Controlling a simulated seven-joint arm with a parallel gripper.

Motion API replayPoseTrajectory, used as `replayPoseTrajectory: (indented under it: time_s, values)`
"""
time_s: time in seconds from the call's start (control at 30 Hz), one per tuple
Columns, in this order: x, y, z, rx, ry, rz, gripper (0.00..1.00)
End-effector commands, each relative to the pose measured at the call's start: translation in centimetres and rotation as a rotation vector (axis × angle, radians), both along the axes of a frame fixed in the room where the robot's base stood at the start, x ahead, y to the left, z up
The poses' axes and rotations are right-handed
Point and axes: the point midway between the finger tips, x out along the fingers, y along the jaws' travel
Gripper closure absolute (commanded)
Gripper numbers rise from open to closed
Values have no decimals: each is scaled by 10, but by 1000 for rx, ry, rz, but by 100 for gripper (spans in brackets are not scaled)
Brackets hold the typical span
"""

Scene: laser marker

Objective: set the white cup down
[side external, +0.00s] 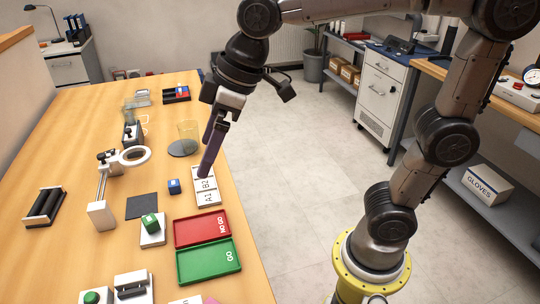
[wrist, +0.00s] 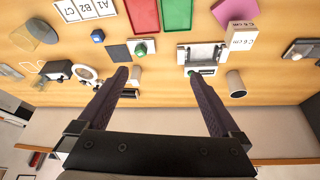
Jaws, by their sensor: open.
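My gripper (side external: 206,172) is raised, its fingers overlapping the A1/B2 tile in the side view. In the wrist view its two dark fingers (wrist: 157,75) are wide apart with nothing held between them. A pale, cup-like cylinder (wrist: 236,83) is on the wooden table to the right of the right fingertip in the wrist view. It may be the white cup, but I cannot tell for sure. I cannot make out a white cup in the side view. The A1/B2 tile (side external: 206,188) lies at the table's right edge.
A red tray (side external: 200,228) and a green tray (side external: 208,262) lie on the table (side external: 75,150). A green cube (side external: 150,222) sits on a white block. A blue cube (side external: 174,186), a dark pad (side external: 141,206), a ring on a stand (side external: 135,156) and a glass beaker (side external: 188,132) are nearby.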

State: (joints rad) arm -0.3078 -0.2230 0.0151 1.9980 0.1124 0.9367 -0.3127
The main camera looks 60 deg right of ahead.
Motion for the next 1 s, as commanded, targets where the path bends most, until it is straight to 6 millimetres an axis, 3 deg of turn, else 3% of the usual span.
replayPoseTrajectory:
  time_s: [0.03,0.2,0.4,0.57,1.0]
  values:
    - [-20,-24,-1,6,-11,-79,0]
    - [-81,-81,-22,20,-33,-326,0]
    - [-130,-112,-50,33,-53,-517,0]
    - [-142,-119,-59,36,-58,-569,0]
    - [-142,-119,-59,37,-58,-569,0]
